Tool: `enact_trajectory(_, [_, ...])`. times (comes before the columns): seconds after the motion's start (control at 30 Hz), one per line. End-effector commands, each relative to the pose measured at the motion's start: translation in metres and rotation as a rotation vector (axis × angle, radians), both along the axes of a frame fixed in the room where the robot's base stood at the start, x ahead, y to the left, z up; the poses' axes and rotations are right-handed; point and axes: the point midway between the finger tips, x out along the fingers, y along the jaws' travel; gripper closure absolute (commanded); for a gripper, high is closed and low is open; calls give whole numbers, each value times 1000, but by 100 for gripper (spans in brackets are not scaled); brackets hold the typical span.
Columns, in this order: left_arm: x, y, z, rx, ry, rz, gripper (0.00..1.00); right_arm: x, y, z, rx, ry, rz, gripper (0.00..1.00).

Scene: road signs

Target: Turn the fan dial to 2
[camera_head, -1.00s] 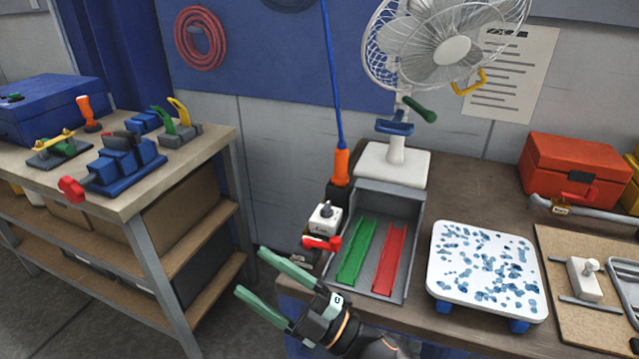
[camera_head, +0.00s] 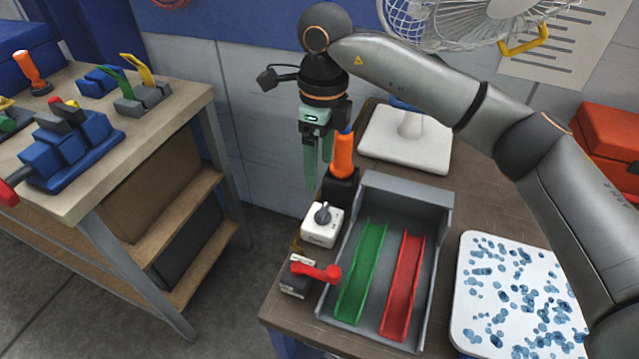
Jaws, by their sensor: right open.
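The fan dial is a dark knob on a small white box (camera_head: 322,226) at the left edge of the workbench, beside the grey tray. Its number marks are too small to read. The white fan (camera_head: 455,22) stands behind on a white base (camera_head: 380,138), its top cut off by the frame. My right gripper (camera_head: 317,176) has pale green fingers pointing down. It appears above and behind the dial box, left of the orange handle, apart from the dial. It is open and holds nothing. My left gripper is out of view.
An orange handle (camera_head: 343,155) on a black block stands just behind the dial. A red lever switch (camera_head: 316,271) sits in front of it. The grey tray (camera_head: 432,200) with green and red channels lies to the right. A speckled white board (camera_head: 520,300) is farther right.

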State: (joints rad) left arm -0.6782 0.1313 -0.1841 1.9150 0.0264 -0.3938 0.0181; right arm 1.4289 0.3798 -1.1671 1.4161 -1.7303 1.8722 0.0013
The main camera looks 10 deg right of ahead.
Motion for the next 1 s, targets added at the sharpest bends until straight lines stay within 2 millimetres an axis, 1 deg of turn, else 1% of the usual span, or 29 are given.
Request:
enact_trajectory(0.07, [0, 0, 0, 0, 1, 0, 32, 3, -7, 4, -33, -14, -9, 18])
enact_trajectory(0.17, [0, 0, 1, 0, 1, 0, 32, 4, -10, -2, -43, -15, -11, 18])
enact_trajectory(0.27, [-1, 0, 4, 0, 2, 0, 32, 3, -9, -17, -40, -11, -10, 18])
enact_trajectory(0.5, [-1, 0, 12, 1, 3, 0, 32, 2, -9, -66, -38, -10, -10, 18])
enact_trajectory(0.7, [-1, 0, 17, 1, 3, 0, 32, 2, -8, -100, -37, -12, -9, 18])
enact_trajectory(0.83, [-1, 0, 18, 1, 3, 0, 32, 3, -8, -113, -36, -14, -9, 18])
enact_trajectory(1.0, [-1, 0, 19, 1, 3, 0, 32, 3, -8, -119, -35, -15, -9, 18])
